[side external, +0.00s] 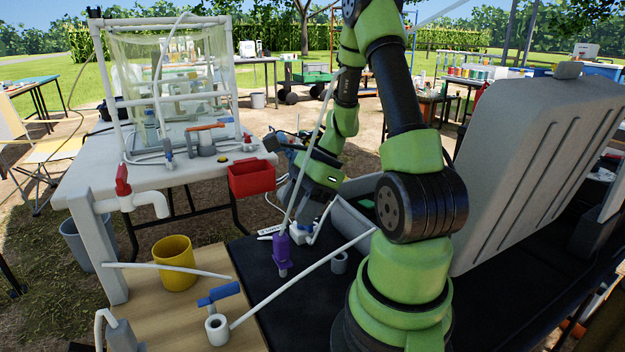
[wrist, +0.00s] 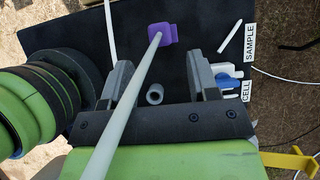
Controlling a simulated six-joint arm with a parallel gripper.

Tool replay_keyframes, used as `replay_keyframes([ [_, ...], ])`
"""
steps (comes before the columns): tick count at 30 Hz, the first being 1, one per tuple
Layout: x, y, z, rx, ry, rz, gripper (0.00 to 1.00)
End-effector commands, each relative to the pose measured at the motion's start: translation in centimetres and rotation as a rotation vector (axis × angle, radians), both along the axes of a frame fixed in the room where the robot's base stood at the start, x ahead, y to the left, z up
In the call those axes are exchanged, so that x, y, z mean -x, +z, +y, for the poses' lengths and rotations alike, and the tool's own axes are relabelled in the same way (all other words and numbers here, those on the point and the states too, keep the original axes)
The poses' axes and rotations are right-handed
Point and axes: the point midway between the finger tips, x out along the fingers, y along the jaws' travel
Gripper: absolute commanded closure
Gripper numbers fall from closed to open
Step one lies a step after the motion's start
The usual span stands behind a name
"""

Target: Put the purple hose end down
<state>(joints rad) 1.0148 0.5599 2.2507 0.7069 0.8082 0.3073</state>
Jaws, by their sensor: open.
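The purple hose end (side external: 282,250) is roughly upright over the black mat, with its pale hose rising from its top. I cannot tell for certain whether its lower tip touches the mat. In the wrist view the purple hose end (wrist: 160,33) lies beyond my fingertips, and its pale hose runs toward the camera across the gap between the fingers. My gripper (wrist: 162,80) is open, its two grey fingers apart and not closed on the hose end. In the side view my gripper (side external: 300,208) is above the purple end, partly hidden by the hose.
The black mat (side external: 250,257) holds a small grey ring (wrist: 155,94) and white labels reading SAMPLE (wrist: 250,42) and CELL. A red bin (side external: 251,179) hangs on the white table's edge. A yellow bucket (side external: 174,262) and blue-handled valve (side external: 218,294) stand left of the mat.

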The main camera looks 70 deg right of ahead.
Motion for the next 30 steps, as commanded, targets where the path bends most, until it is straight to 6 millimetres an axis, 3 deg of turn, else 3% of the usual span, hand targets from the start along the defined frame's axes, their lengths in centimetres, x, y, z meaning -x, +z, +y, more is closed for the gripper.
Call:
replay_keyframes([
  [3, 0.8, 2.1, -1.0, 0.005, -0.003, -0.007, 0.45],
  [9, 1.8, 4.4, -2.0, 0.003, -0.001, -0.004, 0.45],
  [14, 1.7, 5.7, -1.5, 0.039, 0.062, -0.011, 0.45],
  [17, 0.7, 7.6, 0.6, 0.144, 0.237, -0.045, 0.45],
  [22, -0.4, 12.1, 7.1, 0.45, 0.737, -0.185, 0.45],
  [27, 1.3, 15.6, 13.1, 0.763, 1.22, -0.394, 0.45],
  [30, 2.8, 16.9, 15.4, 0.916, 1.427, -0.519, 0.45],
])
